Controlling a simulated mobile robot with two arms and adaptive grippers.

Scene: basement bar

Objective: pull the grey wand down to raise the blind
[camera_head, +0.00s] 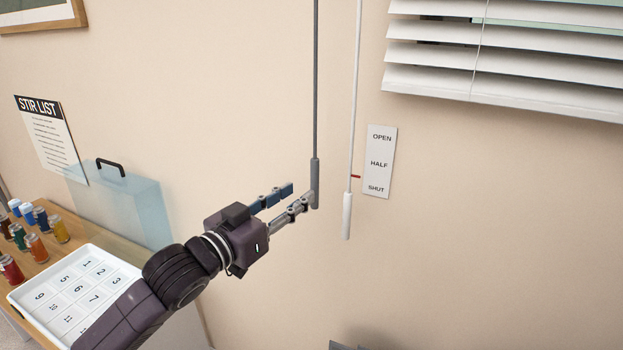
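The grey wand (316,90) hangs upright against the wall, with a thicker grey grip (315,180) at its lower end. My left gripper (301,192) is at the left of this grip with its two fingers apart. The nearer fingertip meets the grip's lower part in the picture; I cannot tell whether they touch. The white blind (510,70) is at the upper right, its bottom edge in view and its top cut off.
A white wand (354,100) hangs just right of the grey one, with a red pointer between HALF and SHUT on the label plate (379,160). At left are a clear box (125,210), a numbered white tray (128,268) and several small jars (37,248).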

